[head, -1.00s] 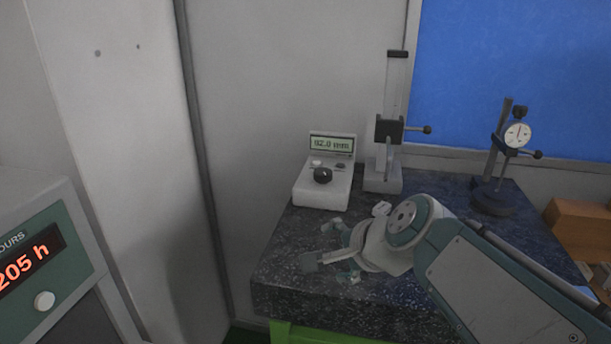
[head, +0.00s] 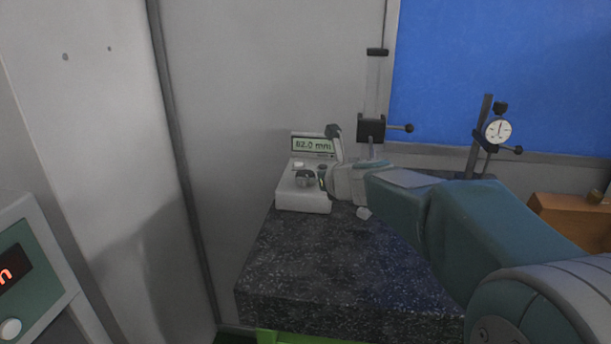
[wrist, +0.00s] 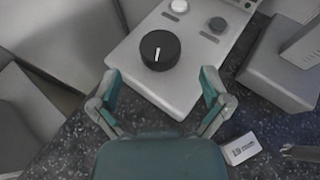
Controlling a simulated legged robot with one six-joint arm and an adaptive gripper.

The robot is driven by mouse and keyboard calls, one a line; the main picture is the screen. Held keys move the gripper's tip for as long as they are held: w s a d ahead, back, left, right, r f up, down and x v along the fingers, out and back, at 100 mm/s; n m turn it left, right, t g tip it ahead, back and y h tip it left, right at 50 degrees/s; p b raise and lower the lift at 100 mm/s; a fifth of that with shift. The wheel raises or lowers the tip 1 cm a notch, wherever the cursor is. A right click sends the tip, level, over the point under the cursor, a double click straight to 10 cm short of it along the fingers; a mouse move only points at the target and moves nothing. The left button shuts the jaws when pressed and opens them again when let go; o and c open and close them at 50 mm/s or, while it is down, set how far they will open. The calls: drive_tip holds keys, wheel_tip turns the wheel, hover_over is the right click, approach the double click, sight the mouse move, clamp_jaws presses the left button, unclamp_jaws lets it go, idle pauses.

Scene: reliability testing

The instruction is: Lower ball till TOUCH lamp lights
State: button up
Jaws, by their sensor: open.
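A white control box (head: 303,200) stands on the dark granite slab, with a green display (head: 312,146) reading what looks like 82.0 mm. In the wrist view, the box has a black knob (wrist: 160,50) with a white pointer line, a white round button (wrist: 179,6) and a dark grey round part (wrist: 217,24). I cannot read their labels, and no lit lamp shows. The column stand's black carriage (head: 371,130) is behind my wrist; the ball cannot be made out. My gripper (wrist: 160,76) is open and empty, its fingers on either side of the knob's near side, apart from it.
A small white labelled block (wrist: 240,148) lies on the granite slab (head: 300,270), right of my gripper. The stand's grey base (wrist: 275,70) is right of the box. A dial gauge stand (head: 498,131) and a wooden block (head: 565,218) are farther right. The slab's front left is clear.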

sight(309, 176)
drive_tip(key=x, duration=0.5)
drive_tip(key=c, duration=1.2)
